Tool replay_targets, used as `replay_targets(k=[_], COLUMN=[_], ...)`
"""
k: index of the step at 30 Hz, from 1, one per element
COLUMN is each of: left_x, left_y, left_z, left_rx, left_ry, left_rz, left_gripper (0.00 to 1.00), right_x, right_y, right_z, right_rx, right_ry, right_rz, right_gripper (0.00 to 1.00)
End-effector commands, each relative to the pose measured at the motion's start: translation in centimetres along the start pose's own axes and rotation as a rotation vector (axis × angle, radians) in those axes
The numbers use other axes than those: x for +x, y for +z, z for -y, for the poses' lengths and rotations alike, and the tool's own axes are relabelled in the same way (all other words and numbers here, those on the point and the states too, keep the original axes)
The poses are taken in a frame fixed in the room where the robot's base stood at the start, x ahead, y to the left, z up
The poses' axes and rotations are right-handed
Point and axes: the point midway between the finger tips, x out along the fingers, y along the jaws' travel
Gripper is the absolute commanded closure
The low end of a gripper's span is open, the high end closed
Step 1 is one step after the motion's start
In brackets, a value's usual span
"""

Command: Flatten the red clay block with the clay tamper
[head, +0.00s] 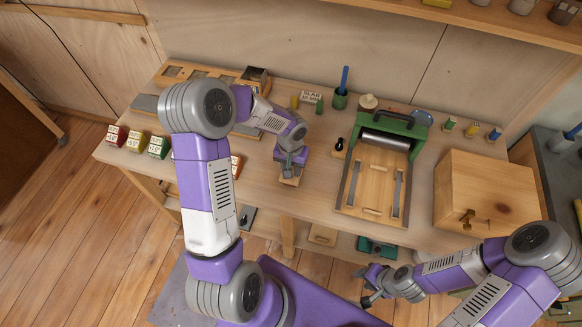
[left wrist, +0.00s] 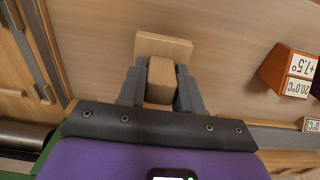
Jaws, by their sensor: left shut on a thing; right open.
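My left gripper (head: 291,163) is shut on a pale wooden tamper (head: 290,181) over the middle of the workbench. In the left wrist view the fingers (left wrist: 160,82) grip its square handle, with the flat wooden plate (left wrist: 164,46) beyond. I cannot tell whether the plate touches the bench. A red block (head: 116,135) with a white label stands at the bench's left end; I cannot tell whether it is the clay block. My right gripper (head: 366,286) is open and empty, low in front of the bench.
Yellow (head: 136,142), green (head: 158,148) and orange (left wrist: 283,68) labelled blocks stand left of the tamper, some behind my left arm. A green-framed roller press (head: 376,172) and a wooden box (head: 486,190) occupy the right. Some bare bench lies between tamper and press.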

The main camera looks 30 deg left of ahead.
Motion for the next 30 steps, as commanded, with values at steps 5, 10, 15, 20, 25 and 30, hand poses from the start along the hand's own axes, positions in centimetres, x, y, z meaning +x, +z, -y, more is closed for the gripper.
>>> replay_targets(k=[5, 10, 15, 20, 25, 30], left_x=[0.16, 0.2, 0.3, 0.41, 0.45, 0.41], left_y=[0.1, 0.1, 0.08, 0.07, 0.07, 0.06], left_z=[0.03, 0.03, 0.03, 0.04, 0.03, 0.03], left_rx=[0.0, 0.0, 0.0, 0.0, 0.0, 0.0], left_ry=[0.0, 0.0, -0.001, -0.001, 0.0, 0.0], left_rz=[0.003, 0.003, 0.003, 0.002, 0.002, 0.002], left_gripper=[0.96, 0.96, 0.96, 0.96, 0.96, 0.96], right_x=[0.01, 0.07, 0.25, 0.44, 0.55, 0.53], right_y=[0.0, 0.0, -0.01, -0.02, -0.03, -0.02], right_z=[-0.01, -0.03, -0.09, -0.17, -0.2, -0.2], right_rx=[0.0, 0.0, 0.0, 0.0, 0.0, 0.0], right_ry=[0.0, 0.0, 0.0, 0.0, 0.0, 0.0], right_rz=[0.0, 0.0, 0.0, 0.0, 0.0, 0.0], right_gripper=[0.57, 0.57, 0.57, 0.57, 0.57, 0.57])
